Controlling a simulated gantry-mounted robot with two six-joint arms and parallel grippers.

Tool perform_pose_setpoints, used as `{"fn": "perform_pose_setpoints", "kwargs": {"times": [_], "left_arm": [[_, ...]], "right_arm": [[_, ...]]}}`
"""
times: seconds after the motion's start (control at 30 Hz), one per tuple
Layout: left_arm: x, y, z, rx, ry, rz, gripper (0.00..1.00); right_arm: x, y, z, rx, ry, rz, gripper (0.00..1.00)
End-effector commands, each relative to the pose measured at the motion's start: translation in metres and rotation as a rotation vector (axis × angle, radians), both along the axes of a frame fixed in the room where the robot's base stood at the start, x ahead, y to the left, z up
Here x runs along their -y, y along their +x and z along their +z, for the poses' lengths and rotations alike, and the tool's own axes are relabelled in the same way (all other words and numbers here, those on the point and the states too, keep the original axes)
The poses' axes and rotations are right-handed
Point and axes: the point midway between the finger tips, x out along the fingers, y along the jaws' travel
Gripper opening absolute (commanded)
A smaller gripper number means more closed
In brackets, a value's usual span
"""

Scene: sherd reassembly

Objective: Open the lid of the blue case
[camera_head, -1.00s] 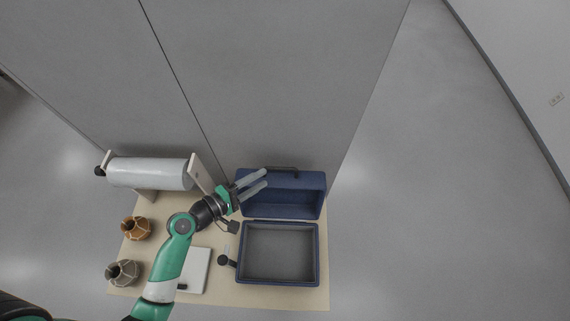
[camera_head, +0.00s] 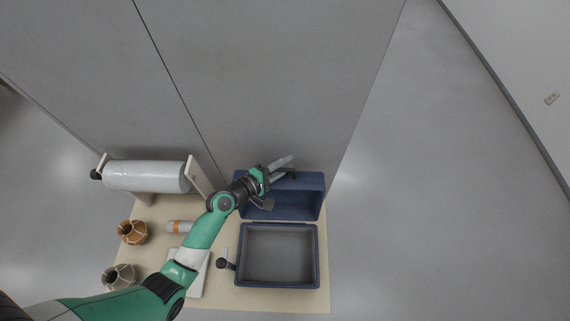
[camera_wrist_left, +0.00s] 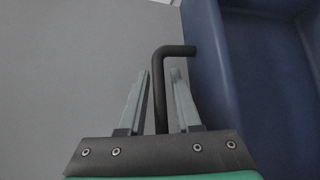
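The blue case's base (camera_head: 318,258) lies open on the table, showing a grey interior. Its blue lid (camera_head: 306,205) stands open along the base's far edge, inner side towards the head camera; it also shows at the right of the left wrist view (camera_wrist_left: 210,75). My left gripper (camera_head: 285,166) is at the lid's far edge, partly covering the black handle. My right gripper is not in view.
A white roll (camera_head: 145,176) on a stand is at the back left. A brown pot (camera_head: 132,232) and a grey pot (camera_head: 119,277) stand at the left. A dark-headed tool (camera_head: 222,264) lies beside the case.

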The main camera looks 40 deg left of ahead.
Motion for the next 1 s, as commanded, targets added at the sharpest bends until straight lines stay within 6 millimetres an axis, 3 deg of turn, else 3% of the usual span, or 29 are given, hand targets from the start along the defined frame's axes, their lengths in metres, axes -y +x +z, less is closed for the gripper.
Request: {"fn": "perform_pose_setpoints", "kwargs": {"times": [0.03, 0.17, 1.0], "left_arm": [[0.0, -0.0001, -0.0001, 0.0, 0.0, 0.0, 0.21], [-0.0001, -0.0002, -0.0001, 0.0, 0.0, 0.0, 0.0], [-0.0001, -0.0003, 0.0001, 0.0, 0.0, 0.0, 0.0]], "right_arm": [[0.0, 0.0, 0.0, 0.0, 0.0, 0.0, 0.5], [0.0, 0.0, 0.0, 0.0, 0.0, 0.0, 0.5], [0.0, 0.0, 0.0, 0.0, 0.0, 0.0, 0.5]]}}
